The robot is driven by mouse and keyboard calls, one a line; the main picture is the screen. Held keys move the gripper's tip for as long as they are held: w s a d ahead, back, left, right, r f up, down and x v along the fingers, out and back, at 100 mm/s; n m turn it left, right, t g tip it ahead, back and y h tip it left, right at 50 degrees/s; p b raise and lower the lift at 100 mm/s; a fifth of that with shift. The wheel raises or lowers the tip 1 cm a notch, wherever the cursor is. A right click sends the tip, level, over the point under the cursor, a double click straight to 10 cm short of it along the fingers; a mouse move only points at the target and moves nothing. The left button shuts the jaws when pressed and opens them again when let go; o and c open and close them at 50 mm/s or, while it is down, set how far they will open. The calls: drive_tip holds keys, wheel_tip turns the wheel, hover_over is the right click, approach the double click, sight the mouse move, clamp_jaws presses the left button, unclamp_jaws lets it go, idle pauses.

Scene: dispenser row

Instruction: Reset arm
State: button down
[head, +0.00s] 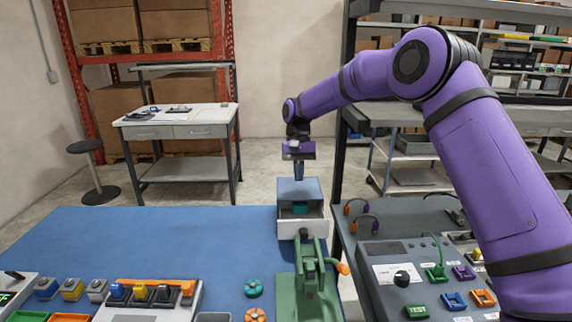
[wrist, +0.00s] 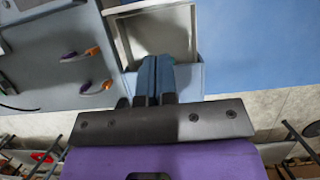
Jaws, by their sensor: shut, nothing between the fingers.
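My purple arm reaches in from the right and bends down at the wrist in the head view. My gripper (head: 299,176) points downward over the small grey-blue box (head: 287,188) at the far edge of the blue table. Its blue fingers are together and empty; they also show in the wrist view (wrist: 156,66). In the wrist view the fingers overlap the box and drawer (wrist: 120,35). Whether the fingertips touch the box top is unclear.
A green press (head: 308,267) with an orange-tipped handle stands in front of the drawer. A switch panel (head: 150,296) sits at the front left. A grey test bench (head: 345,215) with cables stands right. The blue table's left middle (head: 150,235) is clear.

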drive_tip(key=s+d+r+t, duration=0.2)
drive_tip(key=s+d+r, duration=0.5)
drive_tip(key=s+r, duration=0.25)
drive_tip(key=s+d+r+t, duration=0.3)
drive_tip(key=s+d+r, duration=0.4)
drive_tip(key=s+r, duration=0.3)
drive_tip(key=s+d+t, duration=0.1)
drive_tip(key=s+d, duration=0.2)
drive_tip(key=s, duration=0.5)
drive_tip(key=s+d+f+t, duration=0.1)
drive_tip(key=s+d+t, duration=0.1)
drive_tip(key=s, duration=0.6)
drive_tip(key=s+d+t, duration=0.1)
drive_tip(key=s+d, duration=0.3)
drive_tip(key=s, duration=0.4)
drive_tip(key=shift+s+d+f, duration=0.15)
drive_tip(key=shift+d, duration=0.25)
